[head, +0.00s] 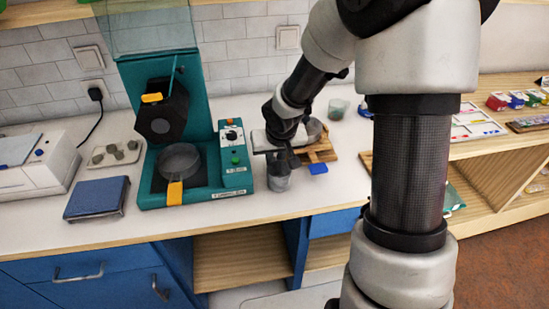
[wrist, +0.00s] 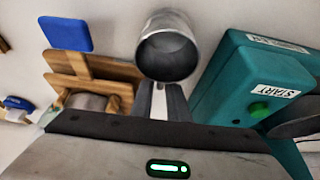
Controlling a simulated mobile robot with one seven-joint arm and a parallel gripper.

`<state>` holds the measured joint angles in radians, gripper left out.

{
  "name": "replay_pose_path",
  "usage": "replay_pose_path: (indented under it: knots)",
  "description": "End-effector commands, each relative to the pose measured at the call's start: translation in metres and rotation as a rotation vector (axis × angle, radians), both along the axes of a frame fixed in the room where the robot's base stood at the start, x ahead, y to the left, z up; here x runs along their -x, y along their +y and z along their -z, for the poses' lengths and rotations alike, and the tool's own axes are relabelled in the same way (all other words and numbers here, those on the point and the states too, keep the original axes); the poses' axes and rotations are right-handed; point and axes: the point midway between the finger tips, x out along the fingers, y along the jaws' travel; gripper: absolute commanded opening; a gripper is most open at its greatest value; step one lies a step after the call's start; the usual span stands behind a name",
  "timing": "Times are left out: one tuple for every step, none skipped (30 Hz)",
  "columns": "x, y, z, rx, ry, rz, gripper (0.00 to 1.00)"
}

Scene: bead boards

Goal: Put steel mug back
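The steel mug (wrist: 168,48) is a grey metal cup with its open mouth turned toward my wrist camera. In the head view the mug (head: 279,180) is near the front of the white counter, just right of the teal machine. My gripper (head: 284,157) is directly above and against it. In the wrist view the fingers (wrist: 161,88) reach the mug's near rim and stand close together with a pale strip between them. I cannot tell whether that strip is the handle or a gap. The mug's handle and base contact are hidden.
The teal machine (head: 230,165) with a pan stands close on the left. A wooden stand (head: 322,150) with a blue tab (head: 318,169) is close on the right, partly behind my gripper. A glass cup (head: 338,108) stands behind. Counter (head: 245,207) in front is narrow.

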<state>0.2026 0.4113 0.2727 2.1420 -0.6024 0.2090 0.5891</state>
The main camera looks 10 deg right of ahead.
Motion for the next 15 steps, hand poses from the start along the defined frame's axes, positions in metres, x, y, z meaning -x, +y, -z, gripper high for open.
replay_pose_path:
  knots:
    - [0.000, 0.000, -0.005, 0.000, 0.000, 0.000, 0.14]
    - [0.001, 0.000, -0.007, 0.000, -0.001, 0.001, 0.14]
    - [0.003, 0.000, -0.012, 0.000, -0.002, 0.001, 0.14]
    - [0.004, -0.001, -0.017, 0.000, -0.003, 0.003, 0.14]
    - [0.007, -0.001, -0.022, -0.001, -0.002, 0.004, 0.14]
    - [0.010, -0.001, -0.030, 0.001, -0.002, 0.003, 0.14]
    - [0.012, -0.001, -0.036, 0.001, -0.003, 0.004, 0.14]
    - [0.015, -0.002, -0.043, 0.001, -0.003, 0.004, 0.14]
    - [0.019, -0.001, -0.051, 0.000, -0.004, 0.004, 0.14]
    - [0.022, -0.001, -0.057, 0.001, -0.003, 0.003, 0.14]
    - [0.024, -0.002, -0.064, 0.000, -0.004, 0.004, 0.14]
    - [0.028, -0.001, -0.072, 0.001, -0.003, 0.004, 0.14]
    - [0.031, -0.001, -0.077, 0.001, -0.003, 0.003, 0.14]
    - [0.034, -0.001, -0.082, 0.001, -0.003, 0.004, 0.14]
    - [0.036, -0.001, -0.089, 0.001, -0.003, 0.003, 0.14]
